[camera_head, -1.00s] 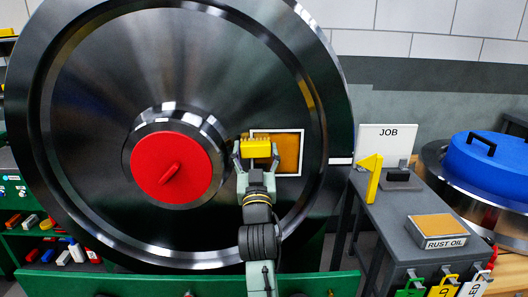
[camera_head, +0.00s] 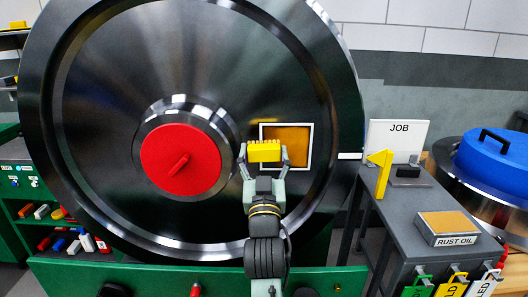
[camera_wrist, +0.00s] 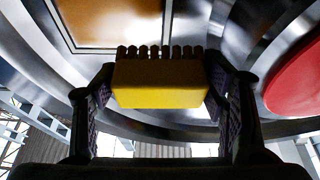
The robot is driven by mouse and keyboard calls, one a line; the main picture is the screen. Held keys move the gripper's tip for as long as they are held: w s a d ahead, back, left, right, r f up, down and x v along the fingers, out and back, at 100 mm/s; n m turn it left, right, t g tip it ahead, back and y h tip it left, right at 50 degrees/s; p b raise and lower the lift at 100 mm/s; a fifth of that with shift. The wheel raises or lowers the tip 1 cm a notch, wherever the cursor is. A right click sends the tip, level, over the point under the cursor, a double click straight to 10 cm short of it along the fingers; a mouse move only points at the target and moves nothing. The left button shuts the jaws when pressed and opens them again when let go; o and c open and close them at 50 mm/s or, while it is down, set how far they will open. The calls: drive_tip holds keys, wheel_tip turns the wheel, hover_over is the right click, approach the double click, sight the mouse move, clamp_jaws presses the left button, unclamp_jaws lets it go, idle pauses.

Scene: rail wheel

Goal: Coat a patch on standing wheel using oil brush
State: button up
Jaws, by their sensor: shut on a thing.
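The large dark steel wheel (camera_head: 90,120) stands upright and fills the left and middle of the head view. A white-framed square patch (camera_head: 297,134) on its face, right of the red hub cap (camera_head: 181,160), shows an orange-brown coat inside. My gripper (camera_head: 264,160) is shut on the yellow oil brush (camera_head: 264,153) in front of the patch's left part. In the wrist view the brush (camera_wrist: 158,84) sits between both fingers, bristles toward the wheel, with the patch (camera_wrist: 115,22) above and left. I cannot tell whether the bristles touch the wheel.
A grey side table (camera_head: 410,225) at the right holds a RUST OIL tray (camera_head: 442,228), a yellow flag-like piece (camera_head: 381,174) and a JOB sign (camera_head: 397,140). Coloured tags hang at its front. A green beam (camera_head: 130,278) runs below the wheel.

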sight(263, 156)
drive_tip(key=shift+s, duration=0.25)
drive_tip(key=shift+s, duration=1.5)
